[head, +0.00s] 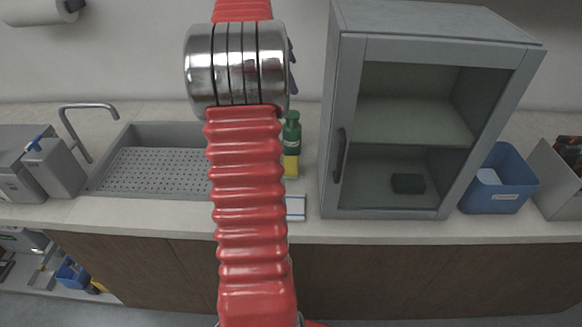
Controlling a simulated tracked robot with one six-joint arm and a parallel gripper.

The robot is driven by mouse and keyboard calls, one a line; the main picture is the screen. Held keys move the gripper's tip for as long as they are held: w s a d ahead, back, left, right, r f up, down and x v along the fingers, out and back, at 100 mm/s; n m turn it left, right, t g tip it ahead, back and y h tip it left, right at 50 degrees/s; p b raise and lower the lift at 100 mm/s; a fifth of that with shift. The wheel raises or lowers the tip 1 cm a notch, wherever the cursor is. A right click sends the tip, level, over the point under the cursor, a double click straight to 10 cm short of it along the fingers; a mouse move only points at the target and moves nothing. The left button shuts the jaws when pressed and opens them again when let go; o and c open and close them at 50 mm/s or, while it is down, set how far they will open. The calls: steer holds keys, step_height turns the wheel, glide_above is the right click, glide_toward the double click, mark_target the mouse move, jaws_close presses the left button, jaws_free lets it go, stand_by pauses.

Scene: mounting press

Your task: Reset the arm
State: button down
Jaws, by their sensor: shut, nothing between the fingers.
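My red ribbed arm rises through the middle of the head view, with a shiny metal joint near the top. Above the joint a further red ribbed section runs out of the top edge. My gripper cannot be made out in this view. Small dark bits show just right of the metal joint; I cannot tell what they are. The arm hides part of the counter and the sink's right end.
A grey cabinet (346,150) with a glass door stands right of my arm on the counter (400,228). A green bottle (291,132) stands between them. A sink (150,172) with a faucet (85,107) is left. A blue bin (500,200) stands right of the cabinet.

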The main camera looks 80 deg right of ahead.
stand_by(0.8)
steer(key=w+a+r+n, duration=0.1)
steer(key=w+a, duration=0.1)
steer(key=w, duration=0.1)
steer(key=w+a+r+n+t, duration=0.1)
steer(key=w+a, duration=0.2)
steer(key=w+a+n, duration=0.1)
steer(key=w+a, duration=0.2)
steer(key=shift+w+r+n+h, duration=0.25)
steer(key=shift+r+n+h, duration=0.05)
steer(key=shift+r+n, duration=0.1)
steer(key=w+a+r+n+t, duration=0.15)
steer(key=w+a+n, duration=0.4)
steer(key=a, duration=0.65)
steer(key=w+a+r+n+t, duration=0.1)
steer(key=w+a+n+t, duration=0.25)
steer(key=w+a, duration=0.55)
steer(key=s+a+f+n+t+y, duration=0.2)
steer(key=a+n, duration=0.5)
steer(key=a, duration=1.4)
steer(key=s+a+f+n+y, duration=0.1)
steer(key=s+a+f+n, duration=0.1)
steer(key=a, duration=0.5)
steer(key=s+a+f+n+t, duration=0.1)
steer(key=s+a+f+n, duration=0.2)
steer(key=s+a+n, duration=0.2)
steer(key=shift+a+f+n+y, duration=0.2)
steer(key=shift+a+n+y, duration=0.15)
steer(key=shift+a, duration=0.55)
steer(key=shift+s, duration=0.1)
